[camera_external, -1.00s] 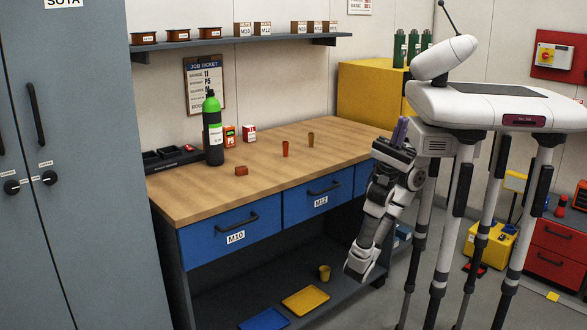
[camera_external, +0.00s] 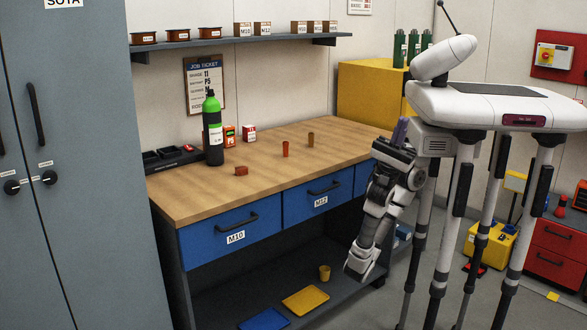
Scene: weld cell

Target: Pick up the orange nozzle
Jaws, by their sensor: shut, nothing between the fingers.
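The orange nozzle (camera_external: 285,149) is a small orange-red piece standing upright on the wooden top of the workbench (camera_external: 262,189), right of its middle. A similar brown-olive piece (camera_external: 310,139) stands just behind it and to its right. My gripper (camera_external: 357,272) hangs low in front of the bench's right end, below the drawers and well away from the nozzle. It is shut and empty, and its fingertips are small in this view.
A green-topped black bottle (camera_external: 213,135), small boxes (camera_external: 249,133), a black tray (camera_external: 172,158) and an orange-brown block (camera_external: 241,171) stand on the bench's left half. The front right of the top is clear. A wall shelf (camera_external: 235,41) hangs above; a yellow cup (camera_external: 324,272) stands below.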

